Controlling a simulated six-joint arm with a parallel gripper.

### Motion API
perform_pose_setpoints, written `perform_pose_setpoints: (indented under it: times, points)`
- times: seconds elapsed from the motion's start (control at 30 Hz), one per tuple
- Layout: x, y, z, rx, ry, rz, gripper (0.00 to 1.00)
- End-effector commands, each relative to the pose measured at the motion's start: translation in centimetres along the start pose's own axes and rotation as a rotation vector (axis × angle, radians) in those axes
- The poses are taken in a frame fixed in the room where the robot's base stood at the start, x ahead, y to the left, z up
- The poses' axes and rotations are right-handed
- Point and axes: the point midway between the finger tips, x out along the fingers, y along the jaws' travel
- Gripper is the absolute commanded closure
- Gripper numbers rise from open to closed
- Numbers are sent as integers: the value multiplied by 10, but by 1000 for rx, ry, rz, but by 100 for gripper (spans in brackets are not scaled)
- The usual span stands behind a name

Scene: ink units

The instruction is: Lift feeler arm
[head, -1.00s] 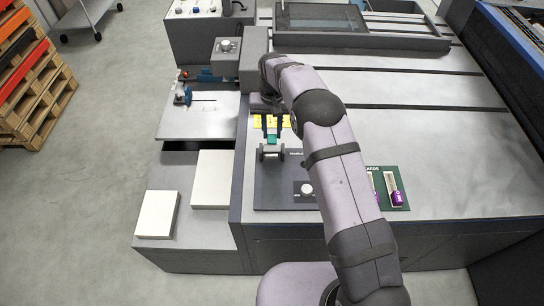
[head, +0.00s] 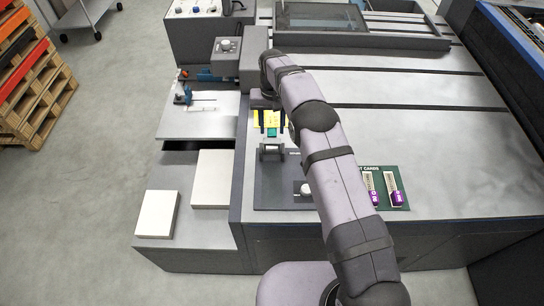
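My gripper (head: 272,124) hangs over the dark panel in the middle of the head view. Its two dark fingers stand apart, one on each side of a small teal tab (head: 272,132), with visible gaps beside the tab. The tab appears to be the grip of the feeler arm, at the top of a small grey fixture (head: 271,152) on the dark panel (head: 268,190). The fixture's lower part shows a pale face between two side pieces. My arm hides the panel's right part.
A pale knob (head: 306,188) sits on the panel's front. Yellow labels (head: 270,117) lie behind the gripper. A green board (head: 392,200) with purple-ended cards is at right. Two white paper stacks (head: 157,214) lie at left. A teal-and-black mechanism (head: 183,96) stands on the left shelf.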

Motion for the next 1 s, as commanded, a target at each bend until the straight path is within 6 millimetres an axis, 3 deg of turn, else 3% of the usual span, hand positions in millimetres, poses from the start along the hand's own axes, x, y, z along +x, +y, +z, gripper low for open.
perform_pose_setpoints:
  times: [0.37,1.0]
  points:
    - [-4,0,0,0,-1,0,59]
    - [-59,0,0,0,0,0,59]
